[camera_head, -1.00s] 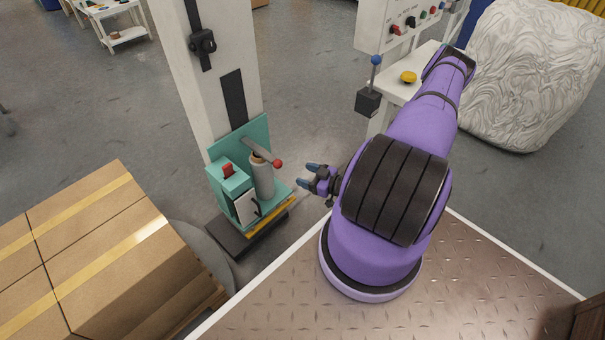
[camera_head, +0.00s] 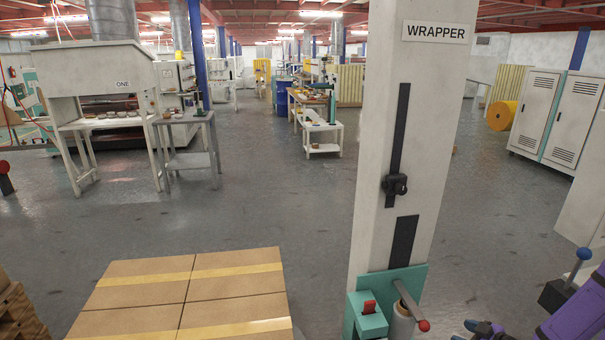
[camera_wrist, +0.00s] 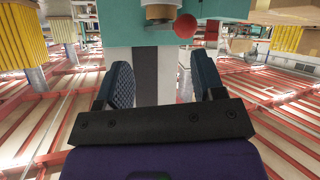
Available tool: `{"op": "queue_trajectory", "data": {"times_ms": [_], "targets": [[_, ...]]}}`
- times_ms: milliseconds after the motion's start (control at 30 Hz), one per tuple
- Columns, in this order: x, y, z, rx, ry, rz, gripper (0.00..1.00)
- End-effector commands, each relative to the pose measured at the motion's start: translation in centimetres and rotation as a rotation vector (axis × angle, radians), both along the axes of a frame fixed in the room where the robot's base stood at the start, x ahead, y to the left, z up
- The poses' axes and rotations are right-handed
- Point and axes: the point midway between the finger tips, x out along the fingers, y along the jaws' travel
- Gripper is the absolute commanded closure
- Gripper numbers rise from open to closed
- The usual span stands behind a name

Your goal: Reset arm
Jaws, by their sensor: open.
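My gripper (camera_wrist: 163,78) is open and empty, its two dark blue padded fingers spread wide in the wrist view. Part of it shows at the bottom edge of the head view (camera_head: 482,329), beside my purple arm (camera_head: 578,312), most of which is cut off. The wrapper's teal carriage (camera_head: 368,323) is left of my gripper, with a grey lever ending in a red ball (camera_head: 424,326). In the upside-down wrist view, the red ball (camera_wrist: 186,26) and teal carriage (camera_wrist: 113,32) lie beyond the fingers, with no contact visible.
The white WRAPPER column (camera_head: 366,190) stands right of centre. Taped cardboard boxes (camera_head: 190,292) are at lower left. A control lever with a blue ball (camera_head: 584,254) is at right. Open grey floor (camera_head: 270,190) lies behind, with tables and cabinets farther off.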

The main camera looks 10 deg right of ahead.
Motion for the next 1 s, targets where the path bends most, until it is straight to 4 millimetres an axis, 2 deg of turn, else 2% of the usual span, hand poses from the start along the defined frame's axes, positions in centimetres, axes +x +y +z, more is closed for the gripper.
{"op": "queue_trajectory", "data": {"times_ms": [300, 500, 767, 1000], "targets": [[3.3, -2.7, 6.9, -0.194, 0.226, 0.015, 0.38], [5.0, -3.2, 12.3, -0.297, 0.338, -0.024, 0.38], [6.4, -2.3, 20.4, -0.404, 0.439, -0.115, 0.38], [6.5, 0.0, 28.2, -0.459, 0.497, -0.226, 0.38]]}}
